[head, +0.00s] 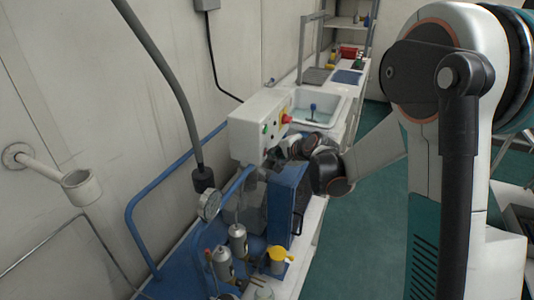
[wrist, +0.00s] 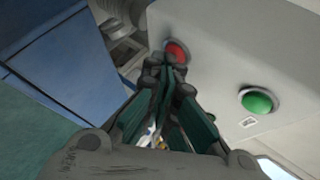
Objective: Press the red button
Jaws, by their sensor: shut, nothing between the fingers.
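In the wrist view the red button (wrist: 177,53) sits in a round ring on a pale panel box (wrist: 215,45). My gripper (wrist: 172,72) is shut and empty. Its fingertips overlap the lower left edge of the button in that view; I cannot tell whether they touch it. A green button (wrist: 258,101) is on the same face, to the right. In the head view the white box (head: 252,133) is on the wall side of the counter, with my gripper (head: 276,154) close by its lower right.
A blue box (head: 285,200) stands just below my gripper. Blue pipes (head: 150,190), a gauge (head: 209,204), cylinders (head: 238,242) and a yellow cup (head: 278,256) are nearer. A sink (head: 318,105) lies behind. The green floor (head: 365,230) to the right is clear.

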